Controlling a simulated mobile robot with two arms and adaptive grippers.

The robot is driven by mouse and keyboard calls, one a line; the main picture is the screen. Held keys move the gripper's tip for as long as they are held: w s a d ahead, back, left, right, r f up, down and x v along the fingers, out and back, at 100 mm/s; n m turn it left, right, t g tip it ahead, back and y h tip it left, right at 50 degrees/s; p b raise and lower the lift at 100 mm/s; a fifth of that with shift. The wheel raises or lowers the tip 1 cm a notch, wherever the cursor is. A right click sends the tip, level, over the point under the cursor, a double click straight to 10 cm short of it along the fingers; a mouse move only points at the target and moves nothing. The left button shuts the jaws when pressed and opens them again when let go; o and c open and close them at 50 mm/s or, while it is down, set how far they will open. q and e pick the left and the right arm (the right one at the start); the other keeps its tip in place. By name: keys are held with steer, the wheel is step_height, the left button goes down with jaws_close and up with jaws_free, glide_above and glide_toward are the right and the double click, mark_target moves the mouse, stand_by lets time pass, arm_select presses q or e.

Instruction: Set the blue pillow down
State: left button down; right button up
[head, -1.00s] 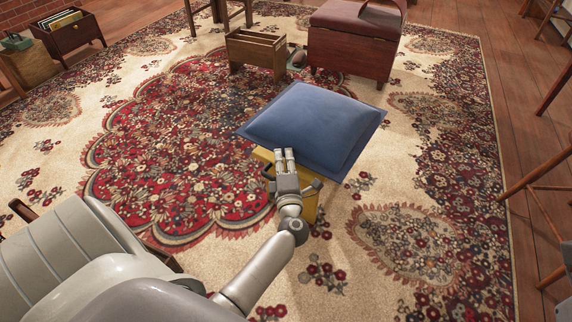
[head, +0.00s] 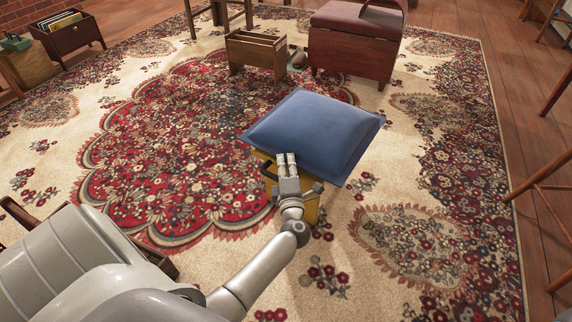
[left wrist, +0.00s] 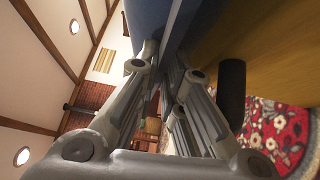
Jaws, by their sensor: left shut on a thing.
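The blue pillow (head: 318,128) shows in the head view near the middle, flat side up, above a yellow box-like thing (head: 311,209). The pillow hides most of that thing's top, so I cannot tell whether the two touch. My left gripper (head: 287,160) is shut on the pillow's near edge. In the left wrist view the pillow (left wrist: 147,14) is a blue patch at the top, between the gripper's fingers (left wrist: 165,75). The yellow thing (left wrist: 270,45) fills the upper right there, with a dark handle (left wrist: 232,92) beside the fingers. My right gripper is not in view.
A patterned rug (head: 180,130) covers most of the floor, with wide clear areas left and right of the pillow. A wooden rack (head: 256,52) and a red-topped chest (head: 352,45) stand behind it. Chair legs (head: 545,190) are at the right edge.

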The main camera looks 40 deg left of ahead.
arm_select(q)
steer(key=c, duration=1.8)
jaws_free()
steer(key=shift+f, duration=0.1)
